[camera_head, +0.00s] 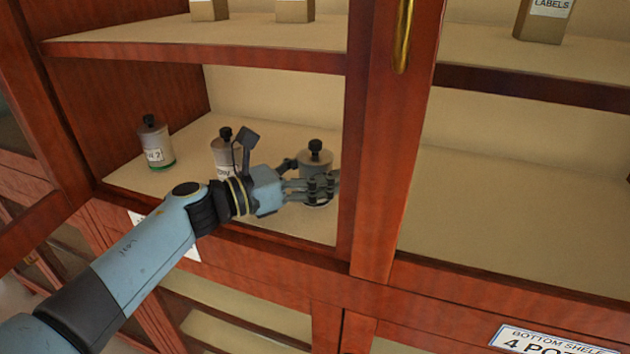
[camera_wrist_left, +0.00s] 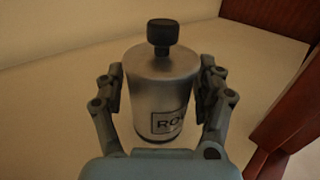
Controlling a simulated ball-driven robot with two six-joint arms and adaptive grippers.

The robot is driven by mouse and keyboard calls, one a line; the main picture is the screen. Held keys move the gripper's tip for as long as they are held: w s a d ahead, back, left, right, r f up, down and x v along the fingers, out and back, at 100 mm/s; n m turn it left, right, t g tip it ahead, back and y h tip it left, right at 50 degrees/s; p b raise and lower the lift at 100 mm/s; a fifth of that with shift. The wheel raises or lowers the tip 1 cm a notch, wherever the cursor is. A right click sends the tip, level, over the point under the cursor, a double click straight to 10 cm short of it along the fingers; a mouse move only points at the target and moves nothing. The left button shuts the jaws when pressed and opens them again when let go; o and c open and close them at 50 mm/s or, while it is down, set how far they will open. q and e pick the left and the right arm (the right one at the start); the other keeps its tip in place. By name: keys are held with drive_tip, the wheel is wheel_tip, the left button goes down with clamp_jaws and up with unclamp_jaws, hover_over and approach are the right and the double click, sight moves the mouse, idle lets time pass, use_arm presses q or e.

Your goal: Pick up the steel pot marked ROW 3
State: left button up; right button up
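A steel pot (camera_head: 316,165) with a black knob stands at the right end of the middle shelf, beside the cabinet's upright. It also shows in the left wrist view (camera_wrist_left: 160,80), upright, its label reading "RO" with the rest hidden. My left gripper (camera_head: 325,187) reaches in from the left and has its fingers on both sides of this pot; in the left wrist view the fingers (camera_wrist_left: 161,90) lie against its sides. A second pot (camera_head: 222,150) stands behind my wrist, its label partly covered. A third pot (camera_head: 154,143), labelled with a 2, stands further left. My right gripper is out of view.
The red wooden upright (camera_head: 375,150) with a brass handle (camera_head: 403,35) is close to the right of my left gripper. A shelf board (camera_head: 200,53) with boxes is above. The right compartment (camera_head: 510,205) is empty. A sign (camera_head: 548,341) is at bottom right.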

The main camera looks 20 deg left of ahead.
use_arm(q)
drive_tip(key=c, duration=1.3)
clamp_jaws()
